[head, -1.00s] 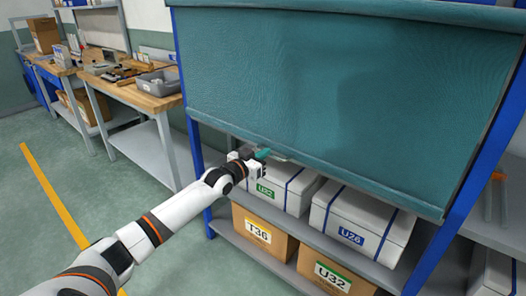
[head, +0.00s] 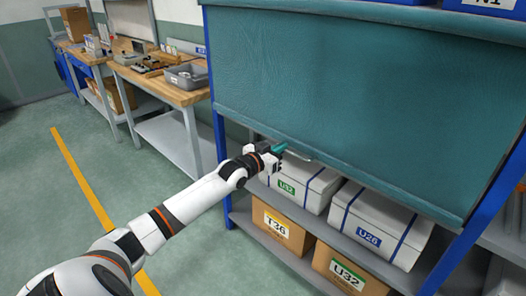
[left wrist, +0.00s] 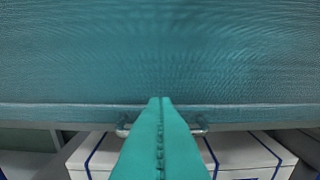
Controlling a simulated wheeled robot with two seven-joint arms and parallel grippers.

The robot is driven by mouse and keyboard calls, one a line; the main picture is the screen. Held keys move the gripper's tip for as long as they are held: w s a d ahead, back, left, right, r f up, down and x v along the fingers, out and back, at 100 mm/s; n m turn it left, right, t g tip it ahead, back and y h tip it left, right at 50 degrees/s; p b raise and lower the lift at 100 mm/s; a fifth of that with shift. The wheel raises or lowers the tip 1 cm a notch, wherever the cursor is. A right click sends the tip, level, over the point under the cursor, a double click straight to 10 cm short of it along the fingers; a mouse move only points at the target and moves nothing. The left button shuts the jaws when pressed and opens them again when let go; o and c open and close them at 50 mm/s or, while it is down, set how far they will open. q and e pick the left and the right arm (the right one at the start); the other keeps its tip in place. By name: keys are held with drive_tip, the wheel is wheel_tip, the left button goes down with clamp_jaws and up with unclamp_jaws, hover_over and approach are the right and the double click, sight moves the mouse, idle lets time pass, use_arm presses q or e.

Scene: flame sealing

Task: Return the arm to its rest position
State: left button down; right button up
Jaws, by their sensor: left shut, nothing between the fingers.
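My left arm reaches in from the lower left in the head view. My left gripper (head: 281,148) is at the lower left edge of a large teal curtain (head: 350,110) that hangs over a blue-posted shelf. Its teal fingers are shut together with nothing between them, as the left wrist view also shows (left wrist: 160,103). A metal handle (head: 298,154) on the curtain's lower edge is close by the fingertips. In the left wrist view the handle (left wrist: 200,130) shows on both sides behind the fingers; I cannot tell whether they touch it. My right gripper is not in view.
Below the curtain, white boxes U22 (head: 300,186) and U26 (head: 378,228) stand on a shelf. Cardboard boxes T36 (head: 283,228) and U32 (head: 345,272) are beneath. A wooden workbench (head: 190,97) stands at the left. Open floor (head: 60,220) lies left of the arm.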

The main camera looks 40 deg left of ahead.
use_arm(q)
drive_tip(key=s, duration=0.6)
drive_tip(key=shift+s+a, duration=0.25)
drive_tip(key=shift+s, duration=0.1)
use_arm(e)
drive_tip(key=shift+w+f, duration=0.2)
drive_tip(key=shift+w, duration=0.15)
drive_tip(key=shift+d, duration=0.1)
